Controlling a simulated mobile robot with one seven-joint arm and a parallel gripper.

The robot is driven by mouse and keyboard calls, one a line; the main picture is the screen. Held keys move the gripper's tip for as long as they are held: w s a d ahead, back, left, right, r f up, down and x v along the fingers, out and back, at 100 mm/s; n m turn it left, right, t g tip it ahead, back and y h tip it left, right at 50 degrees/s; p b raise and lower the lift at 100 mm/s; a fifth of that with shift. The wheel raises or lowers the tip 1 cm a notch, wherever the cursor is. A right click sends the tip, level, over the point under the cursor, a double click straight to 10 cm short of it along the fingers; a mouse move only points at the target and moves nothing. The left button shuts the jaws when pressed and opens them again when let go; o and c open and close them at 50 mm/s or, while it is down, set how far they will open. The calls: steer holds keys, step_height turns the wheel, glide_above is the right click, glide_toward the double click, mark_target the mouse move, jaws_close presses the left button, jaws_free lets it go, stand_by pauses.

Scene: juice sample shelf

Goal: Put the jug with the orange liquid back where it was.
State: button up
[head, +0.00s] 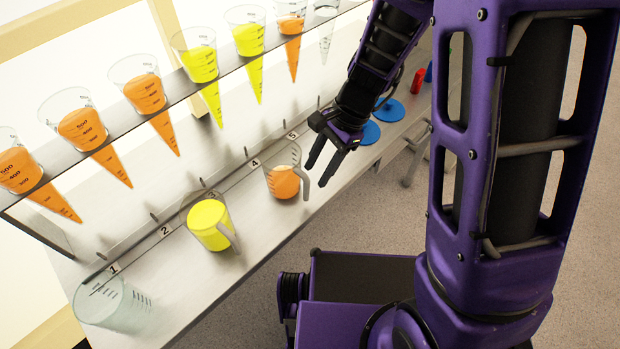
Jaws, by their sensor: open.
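The jug with the orange liquid (283,184) stands upright on the steel shelf (180,285), in front of the labels 4 (255,162) and 5 (291,135). I cannot tell which of the two it lines up with. Its handle is on its right side, towards my gripper. My gripper (315,179) is open and empty, with its two dark fingers pointing down just right of the handle. A narrow gap shows between handle and fingers in this view; their depth is unclear.
A yellow-filled jug (208,224) stands near label 3 (212,195), and an empty clear jug (112,303) near label 1 (113,269). The place by label 2 (165,231) is clear. A rack (215,72) of several measuring cones hangs above. Blue discs (369,132) lie beyond my gripper.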

steer(key=shift+p+v, duration=0.35)
steer(key=shift+v, duration=1.95)
steer(key=shift+w+d, duration=0.1)
